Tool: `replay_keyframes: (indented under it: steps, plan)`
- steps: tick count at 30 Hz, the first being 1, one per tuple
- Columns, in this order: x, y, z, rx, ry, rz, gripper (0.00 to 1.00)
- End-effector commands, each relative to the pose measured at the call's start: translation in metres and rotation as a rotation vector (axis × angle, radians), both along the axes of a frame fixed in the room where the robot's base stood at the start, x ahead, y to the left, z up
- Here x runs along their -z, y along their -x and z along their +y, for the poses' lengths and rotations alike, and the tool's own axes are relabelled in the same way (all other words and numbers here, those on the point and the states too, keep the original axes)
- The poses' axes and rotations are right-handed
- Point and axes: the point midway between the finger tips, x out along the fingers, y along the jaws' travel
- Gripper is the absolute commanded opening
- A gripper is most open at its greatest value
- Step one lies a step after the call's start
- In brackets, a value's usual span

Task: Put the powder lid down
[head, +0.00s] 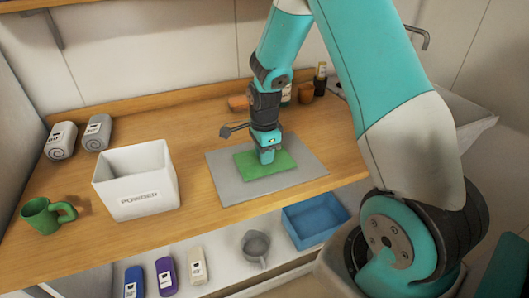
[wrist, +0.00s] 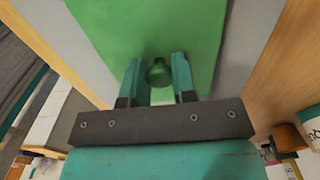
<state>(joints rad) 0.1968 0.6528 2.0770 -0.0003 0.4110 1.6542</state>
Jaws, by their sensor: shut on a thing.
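The powder lid (head: 286,161) is a flat green rectangle with a small round knob (wrist: 158,72) on top. It lies flat over the grey mat (head: 312,170), on or just above it; I cannot tell which. My gripper (head: 267,157) points straight down over the lid's middle. In the wrist view, the two teal fingers of my gripper (wrist: 161,66) are on either side of the knob and shut on it. The lid (wrist: 185,25) fills the upper middle of that view. The white box marked POWDER (head: 135,182) stands open-topped to the left of the mat.
Small bottles (head: 320,78) and brown items stand behind my gripper. The shelf below holds a blue tray (head: 315,220), a grey cup (head: 255,246) and several labelled bottles (head: 166,277).

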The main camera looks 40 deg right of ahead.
Motion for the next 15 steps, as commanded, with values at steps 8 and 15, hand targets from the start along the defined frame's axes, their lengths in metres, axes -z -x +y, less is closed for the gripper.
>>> replay_keyframes:
  steps: [8,15]
  plan:
    - [0.0016,0.0000,0.0000,0.000,0.000,0.000,0.51]
    - [-0.0040,-0.0003,0.0000,0.000,0.000,-0.001,0.51]
